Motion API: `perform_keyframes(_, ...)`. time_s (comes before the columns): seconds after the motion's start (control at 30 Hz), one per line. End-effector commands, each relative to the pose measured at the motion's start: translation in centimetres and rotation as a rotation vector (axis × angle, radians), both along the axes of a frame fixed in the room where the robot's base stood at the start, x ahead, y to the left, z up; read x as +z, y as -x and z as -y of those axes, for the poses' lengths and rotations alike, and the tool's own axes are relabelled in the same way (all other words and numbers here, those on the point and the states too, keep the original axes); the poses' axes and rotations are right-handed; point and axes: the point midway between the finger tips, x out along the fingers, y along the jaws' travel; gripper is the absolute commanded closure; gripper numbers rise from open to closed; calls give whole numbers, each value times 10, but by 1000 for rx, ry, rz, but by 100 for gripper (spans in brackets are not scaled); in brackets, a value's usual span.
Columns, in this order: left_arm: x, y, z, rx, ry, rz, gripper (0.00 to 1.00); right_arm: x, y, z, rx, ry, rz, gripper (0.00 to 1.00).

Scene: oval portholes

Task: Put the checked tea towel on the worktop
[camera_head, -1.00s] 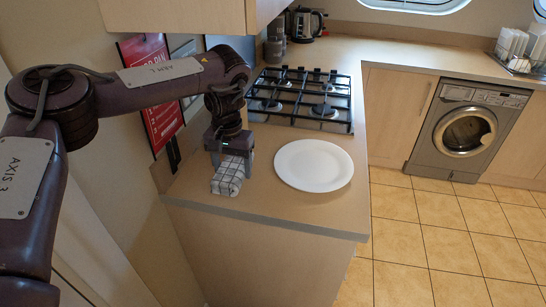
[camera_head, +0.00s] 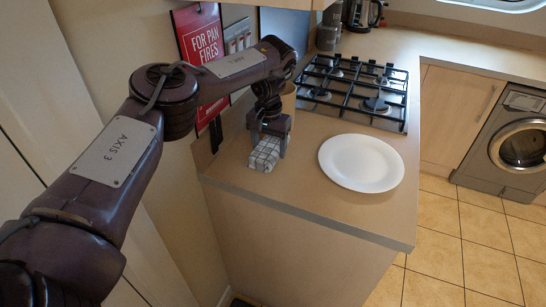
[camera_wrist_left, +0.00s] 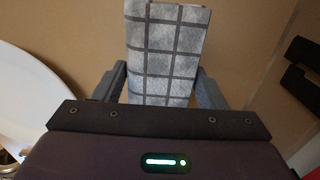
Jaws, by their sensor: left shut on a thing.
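The checked tea towel (camera_head: 265,154) is a folded white bundle with dark grid lines, at the near left end of the worktop (camera_head: 310,195). My left gripper (camera_head: 268,146) points down and is shut on it. In the left wrist view the towel (camera_wrist_left: 165,50) lies between the two fingers of the gripper (camera_wrist_left: 160,88). The towel is at or very close to the worktop surface; I cannot tell whether it touches. My right gripper is not in view.
A white plate (camera_head: 361,163) lies right of the towel. A gas hob (camera_head: 355,90) is behind it. A tan cylinder (camera_head: 289,98) stands just behind my gripper. The wall with a red sign (camera_head: 198,45) is close on the left. The worktop's front edge is near.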

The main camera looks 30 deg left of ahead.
Motion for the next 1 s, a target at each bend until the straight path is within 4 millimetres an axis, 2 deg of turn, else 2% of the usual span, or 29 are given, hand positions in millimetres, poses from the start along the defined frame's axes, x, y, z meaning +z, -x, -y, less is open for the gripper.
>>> perform_keyframes(0.1, -14, 1, 0, 2, 1, -2, 53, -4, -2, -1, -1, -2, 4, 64)
perform_keyframes(0.3, -35, 0, 0, 0, -1, -1, 53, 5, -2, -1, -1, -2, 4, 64)
perform_keyframes(0.63, -39, 0, 0, 1, 0, 0, 53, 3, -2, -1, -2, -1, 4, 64)
perform_keyframes(0.67, -39, 0, 0, 0, -1, 0, 32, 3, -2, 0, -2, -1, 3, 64)
perform_keyframes(0.8, -39, 0, 0, 0, -1, 0, 14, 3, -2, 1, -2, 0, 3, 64)
perform_keyframes(1.0, -38, 0, 0, 0, 0, 0, 13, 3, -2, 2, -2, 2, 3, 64)
